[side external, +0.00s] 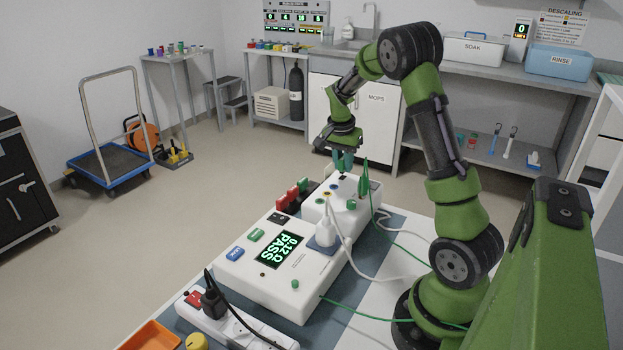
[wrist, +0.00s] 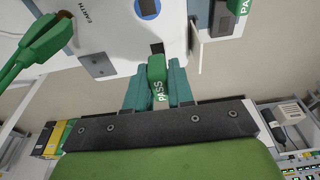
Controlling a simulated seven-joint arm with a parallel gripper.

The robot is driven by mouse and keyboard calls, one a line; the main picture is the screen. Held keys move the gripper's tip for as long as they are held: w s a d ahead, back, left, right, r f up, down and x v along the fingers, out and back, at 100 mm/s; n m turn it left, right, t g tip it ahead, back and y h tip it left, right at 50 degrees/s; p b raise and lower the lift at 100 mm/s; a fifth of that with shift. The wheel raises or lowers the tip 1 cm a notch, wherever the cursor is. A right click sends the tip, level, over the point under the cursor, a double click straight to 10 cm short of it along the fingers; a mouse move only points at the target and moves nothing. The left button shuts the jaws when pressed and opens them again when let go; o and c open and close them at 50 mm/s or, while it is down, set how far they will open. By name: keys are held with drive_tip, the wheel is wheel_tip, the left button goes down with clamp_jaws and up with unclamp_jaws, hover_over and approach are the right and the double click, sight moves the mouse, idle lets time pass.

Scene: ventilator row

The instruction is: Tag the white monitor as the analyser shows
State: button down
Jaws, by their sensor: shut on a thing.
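The analyser (side external: 265,270), a white box, shows 0.12 Ω PASS in green on its screen (side external: 279,250). A smaller white box, apparently the white monitor (side external: 337,212), stands behind it; its top, marked EARTH, also shows in the wrist view (wrist: 115,25). My gripper (side external: 343,165) is over this box's far end. It is shut on a green PASS tag (wrist: 157,78), held between the teal fingers. The tag's far end is close to a small dark patch (wrist: 157,48) at the box's edge; I cannot tell whether they touch.
A green clip (side external: 364,182) stands on the smaller box, with green and white cables trailing right. A dark rack of red tags (side external: 292,195) and another PASS tag (wrist: 240,5) is beside it. A power strip (side external: 225,325) and orange tray (side external: 152,337) lie in front.

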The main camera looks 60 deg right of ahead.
drive_tip(key=shift+f, duration=0.85)
idle(0.3)
drive_tip(key=c, duration=0.9)
unclamp_jaws()
drive_tip(key=shift+r, duration=0.15)
drive_tip(key=a+r, duration=0.3)
drive_tip(key=r, duration=1.3)
drive_tip(key=s+a+n+t+y, duration=0.1)
drive_tip(key=s+a+n+t, duration=0.1)
drive_tip(key=a, duration=0.8)
drive_tip(key=s+a+n+t+y, duration=0.1)
drive_tip(key=s+a+n, duration=0.4)
drive_tip(key=a, duration=0.5)
drive_tip(key=s+a+n+t+y, duration=0.2)
drive_tip(key=s+a+n+t, duration=0.2)
drive_tip(key=a+n, duration=0.3)
drive_tip(key=a, duration=0.3)
drive_tip(key=shift+f, duration=0.25)
